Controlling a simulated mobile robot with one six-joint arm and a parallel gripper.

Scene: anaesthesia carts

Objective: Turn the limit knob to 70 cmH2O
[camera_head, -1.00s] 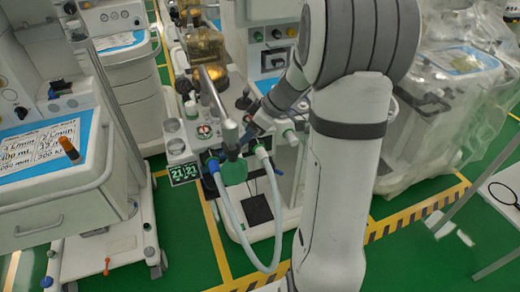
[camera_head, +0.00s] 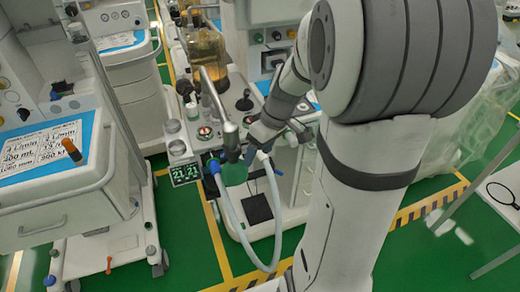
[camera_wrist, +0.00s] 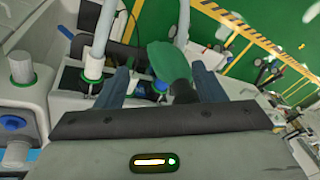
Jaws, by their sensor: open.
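My gripper (camera_head: 250,152) is at the front of the anaesthesia machine, beside its grey upright post (camera_head: 231,138). In the wrist view my gripper (camera_wrist: 160,70) is open, its two dark fingers apart. A dark, knob-like part (camera_wrist: 184,92) shows between the fingers, nearer the right one; I take it for the limit knob but cannot read any scale or setting on it. The green breathing bag (camera_wrist: 168,60) lies beyond it, and shows below the gripper in the head view (camera_head: 234,174). In the head view the knob is not distinguishable near the gripper and the post.
A pale breathing hose (camera_head: 231,215) loops down in front of the machine. A small display (camera_head: 185,173) reading "21 21" is at left. The bellows canister (camera_head: 206,52) stands behind. Another cart (camera_head: 60,165) stands at left. Green floor is open between the carts.

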